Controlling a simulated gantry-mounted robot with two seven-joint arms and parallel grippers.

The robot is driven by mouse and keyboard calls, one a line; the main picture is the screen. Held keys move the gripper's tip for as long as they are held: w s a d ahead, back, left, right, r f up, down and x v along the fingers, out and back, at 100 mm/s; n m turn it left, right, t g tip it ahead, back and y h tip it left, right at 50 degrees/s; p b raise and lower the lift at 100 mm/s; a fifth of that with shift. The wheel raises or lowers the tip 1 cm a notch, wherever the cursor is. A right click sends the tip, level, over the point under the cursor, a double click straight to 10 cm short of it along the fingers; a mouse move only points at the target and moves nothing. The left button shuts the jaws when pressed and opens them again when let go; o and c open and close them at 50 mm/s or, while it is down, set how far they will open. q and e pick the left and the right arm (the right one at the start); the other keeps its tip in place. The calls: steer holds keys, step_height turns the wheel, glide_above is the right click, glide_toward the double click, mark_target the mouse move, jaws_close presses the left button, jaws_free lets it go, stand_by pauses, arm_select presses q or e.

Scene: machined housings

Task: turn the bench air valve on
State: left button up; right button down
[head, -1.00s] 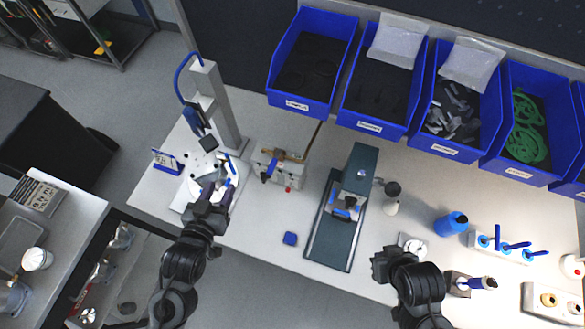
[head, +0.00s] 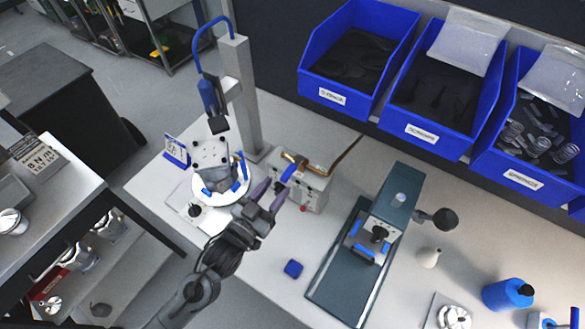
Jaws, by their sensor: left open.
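The air valve (head: 298,159) is a brass fitting with a blue lever (head: 287,173), on top of a pale grey box. A brass pipe (head: 345,153) runs from it to the back wall. My left gripper (head: 276,187) is at the near left side of this box, its two purple fingers apart and pointing at the valve. The lever shows close to the fingertips. I cannot tell whether they touch it. Nothing shows held. My right gripper is out of view.
A round white fixture with a grey housing (head: 211,161) stands left of the gripper, beside a grey post (head: 243,95) with a hanging blue tool (head: 209,97). A dark green press (head: 395,198) is to the right.

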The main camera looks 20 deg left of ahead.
mark_target(292, 167)
arm_select(q)
steer(key=x, duration=0.9)
steer(key=shift+s, duration=0.1)
jaws_close()
